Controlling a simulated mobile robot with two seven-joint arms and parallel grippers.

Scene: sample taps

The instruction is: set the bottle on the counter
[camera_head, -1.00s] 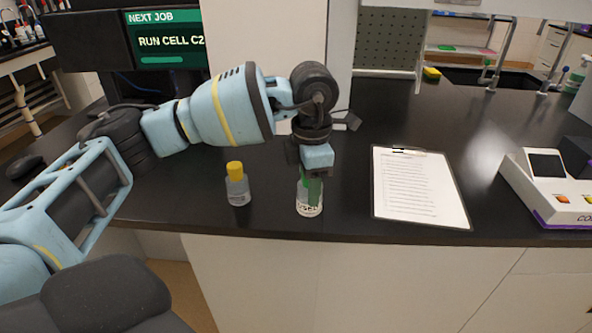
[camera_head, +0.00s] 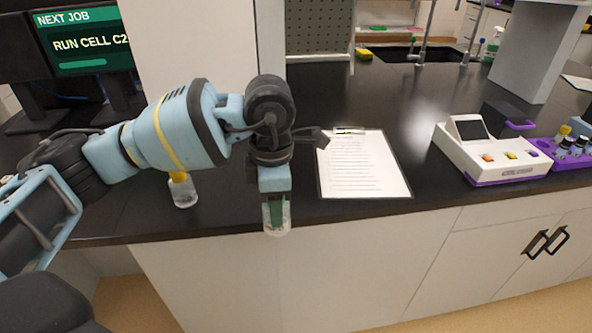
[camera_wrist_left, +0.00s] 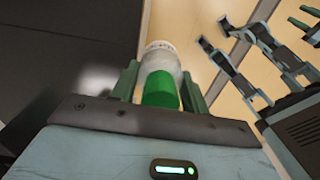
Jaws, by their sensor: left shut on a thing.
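My left gripper (camera_head: 276,205) is shut on a clear bottle (camera_head: 278,226) with a green cap and holds it upright. In the head view the bottle's base overlaps the white cabinet front, just below the edge of the dark counter (camera_head: 400,210). In the left wrist view the bottle (camera_wrist_left: 161,62) is between the green fingers, its green cap nearest the camera. The dark counter (camera_wrist_left: 60,50) lies to its left there, and pale floor to its right.
A yellow-capped bottle (camera_head: 183,192) stands on the counter at left, partly behind my arm. A clipboard (camera_head: 362,168) lies right of my gripper. A white-and-purple instrument (camera_head: 490,152) stands further right. Dark counter is bare beyond the clipboard.

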